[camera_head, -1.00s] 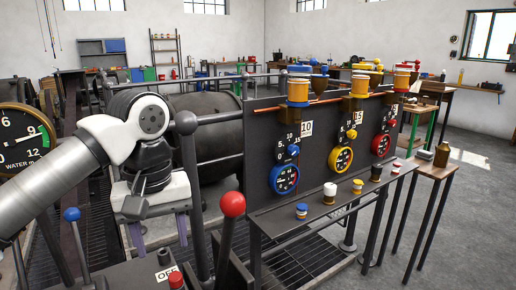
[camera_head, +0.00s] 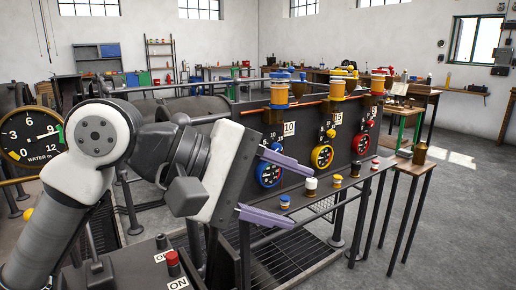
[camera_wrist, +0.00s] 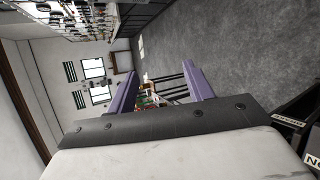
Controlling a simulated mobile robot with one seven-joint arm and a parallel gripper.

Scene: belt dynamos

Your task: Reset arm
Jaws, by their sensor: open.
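My gripper (camera_head: 263,187) is in the middle of the head view, with its two purple fingers spread apart and pointing right. Nothing is between them. The fingers are in front of the left end of the dark gauge panel (camera_head: 345,134), near the blue gauge (camera_head: 269,172) in the picture. I cannot tell the exact gap. In the wrist view the gripper (camera_wrist: 165,88) also shows open and empty, with the room turned on its side behind it.
A yellow gauge (camera_head: 322,156) and a red gauge (camera_head: 361,144) sit farther right. Open floor (camera_head: 463,215) lies right.

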